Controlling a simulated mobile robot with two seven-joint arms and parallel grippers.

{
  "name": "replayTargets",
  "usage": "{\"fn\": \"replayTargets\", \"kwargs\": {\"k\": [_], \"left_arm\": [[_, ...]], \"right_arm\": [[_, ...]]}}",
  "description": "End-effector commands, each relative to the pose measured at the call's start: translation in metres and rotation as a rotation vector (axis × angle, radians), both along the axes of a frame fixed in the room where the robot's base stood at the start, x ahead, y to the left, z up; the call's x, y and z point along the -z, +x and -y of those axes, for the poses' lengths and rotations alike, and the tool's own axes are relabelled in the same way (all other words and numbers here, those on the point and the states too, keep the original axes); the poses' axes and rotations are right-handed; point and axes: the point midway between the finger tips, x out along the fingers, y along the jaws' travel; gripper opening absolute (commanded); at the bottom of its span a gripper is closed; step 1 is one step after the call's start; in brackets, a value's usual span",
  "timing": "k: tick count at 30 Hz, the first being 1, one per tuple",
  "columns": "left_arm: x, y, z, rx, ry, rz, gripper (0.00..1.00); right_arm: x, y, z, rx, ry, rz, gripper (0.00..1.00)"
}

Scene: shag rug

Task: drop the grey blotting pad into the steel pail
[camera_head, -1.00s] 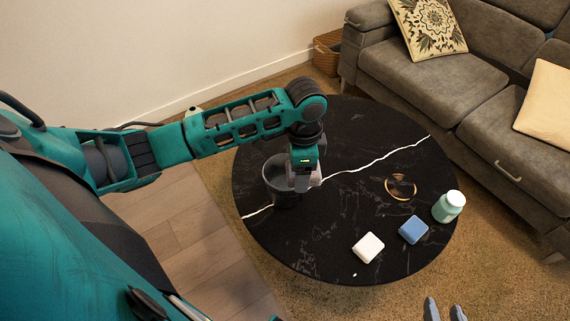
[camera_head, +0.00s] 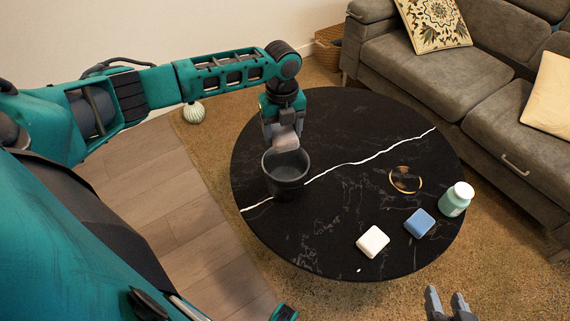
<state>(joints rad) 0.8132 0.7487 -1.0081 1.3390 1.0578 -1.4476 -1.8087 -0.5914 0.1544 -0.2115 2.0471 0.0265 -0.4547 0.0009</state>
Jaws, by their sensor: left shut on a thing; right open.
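The steel pail (camera_head: 287,188) is a dark grey open bucket standing on the left part of the round black table. My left gripper (camera_head: 284,134) is pointed down at the far side of the pail and shut on the grey blotting pad (camera_head: 286,144). The pad is a small light grey block, seen at the pail's far rim. I cannot tell whether it is over the opening or just behind it. The inside of the pail that shows looks empty. My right gripper (camera_head: 448,302) is open and empty, low in the picture, off the table's near edge.
On the black marble table (camera_head: 335,215) lie a white block (camera_head: 373,242), a blue block (camera_head: 419,222), a gold-rimmed ring-shaped item (camera_head: 405,180) and a mint bottle (camera_head: 456,199). A grey sofa (camera_head: 430,75) stands behind right. The table's middle is clear.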

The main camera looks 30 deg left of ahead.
Motion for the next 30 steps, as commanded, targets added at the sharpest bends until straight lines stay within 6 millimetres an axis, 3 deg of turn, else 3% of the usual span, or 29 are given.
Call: {"fn": "replayTargets", "kwargs": {"k": [8, 21, 30], "left_arm": [[0.015, 0.001, -0.001, 0.011, 0.001, 0.002, 0.43], [0.058, 0.000, -0.001, 0.010, 0.001, 0.002, 0.43], [0.059, 0.000, -0.001, 0.010, 0.001, 0.002, 0.43]], "right_arm": [[0.014, 0.001, -0.001, 0.000, 0.004, 0.002, 0.43], [0.065, 0.000, -0.004, 0.001, 0.013, -0.005, 0.43], [0.068, 0.000, -0.004, 0.000, 0.014, -0.004, 0.43]]}}
